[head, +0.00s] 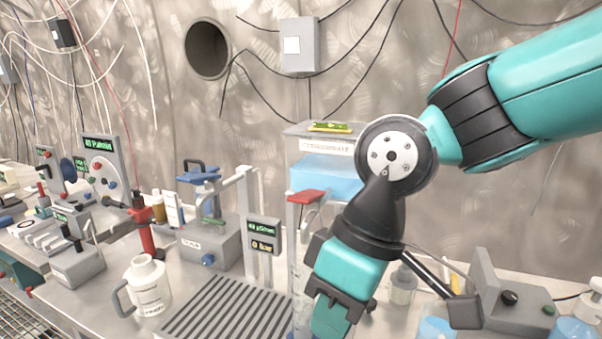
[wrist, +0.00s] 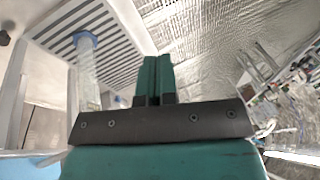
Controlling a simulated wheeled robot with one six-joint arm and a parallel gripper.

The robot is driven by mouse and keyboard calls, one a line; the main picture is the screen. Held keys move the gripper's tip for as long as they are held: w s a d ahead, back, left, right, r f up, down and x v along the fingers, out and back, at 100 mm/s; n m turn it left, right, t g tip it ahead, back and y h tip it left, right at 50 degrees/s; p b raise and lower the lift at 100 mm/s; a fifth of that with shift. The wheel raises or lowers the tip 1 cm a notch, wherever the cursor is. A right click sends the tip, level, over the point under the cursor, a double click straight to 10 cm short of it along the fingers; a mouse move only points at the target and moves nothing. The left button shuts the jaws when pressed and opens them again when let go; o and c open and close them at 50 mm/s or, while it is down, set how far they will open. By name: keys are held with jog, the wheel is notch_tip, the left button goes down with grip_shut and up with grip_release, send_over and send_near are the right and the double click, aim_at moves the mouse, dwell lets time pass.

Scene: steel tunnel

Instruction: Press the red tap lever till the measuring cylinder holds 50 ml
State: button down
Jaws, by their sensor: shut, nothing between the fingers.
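The red tap lever (head: 307,196) sits at the top of a pale upright in front of a tank of blue water (head: 318,178) in the head view. A clear measuring cylinder (head: 301,275) stands below it, partly hidden behind my gripper. The cylinder also shows in the wrist view (wrist: 89,85), with a blue ring at its far end, over the slatted tray. Its liquid level cannot be read. My gripper (head: 328,325) points down, to the right of the cylinder and lower than the lever, apart from the lever. Its teal fingers (wrist: 154,78) are shut and empty.
The slatted drip tray (head: 225,310) lies left of my gripper. A display (head: 264,235) stands behind it, with lettering too small to read surely. A white jug (head: 148,287) is at left. A grey control box (head: 510,300) and blue-liquid beakers (head: 437,328) are at right.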

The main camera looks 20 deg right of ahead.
jog(key=w+d+r+h+p, duration=0.1)
jog(key=w+d+r+p, duration=0.1)
jog(key=w+r+p, duration=1)
notch_tip(320, 180, up, 10)
jog(key=n+g+h+p, duration=0.1)
jog(key=n+g+p, duration=0.1)
jog(key=p, duration=0.3)
send_over(302, 196)
jog(key=w+d, duration=0.3)
jog(key=shift+f, duration=0.1)
jog(key=shift+f, duration=0.15)
jog(key=p+x, duration=0.2)
jog(key=x, duration=1.1)
jog(key=shift+a+f, duration=0.1)
jog(key=shift+f, duration=0.3)
